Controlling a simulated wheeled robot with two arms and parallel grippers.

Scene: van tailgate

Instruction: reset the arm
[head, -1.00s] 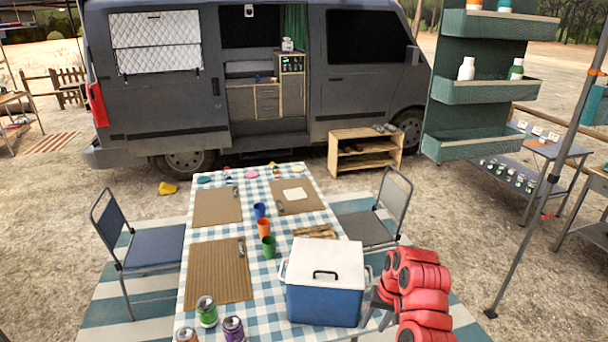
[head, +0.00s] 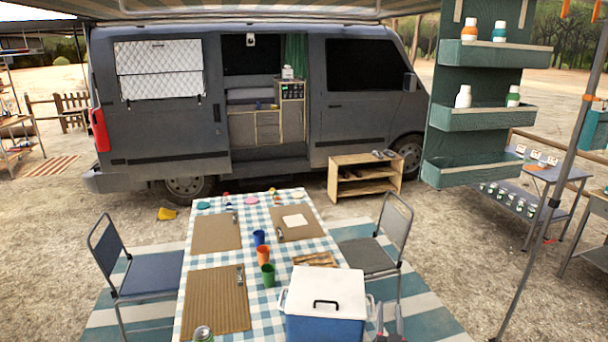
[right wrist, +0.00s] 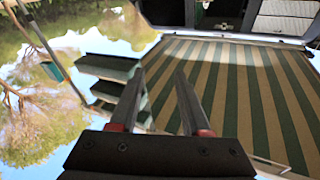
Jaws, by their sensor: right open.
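My right gripper (head: 389,312) shows only by its finger tips at the bottom edge of the head view, just right of the blue and white cooler (head: 325,306). In the right wrist view, my right gripper (right wrist: 160,85) has its two fingers apart with nothing between them. The rest of my right arm is out of the head view. My left gripper is in neither view.
A table with a checked cloth (head: 282,213) holds cups, placemats and the cooler. A grey chair (head: 375,240) and a blue chair (head: 140,262) flank it. A green shelf rack (head: 478,120) and a pole (head: 546,205) stand at right. The striped awning (right wrist: 240,95) fills much of the wrist view.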

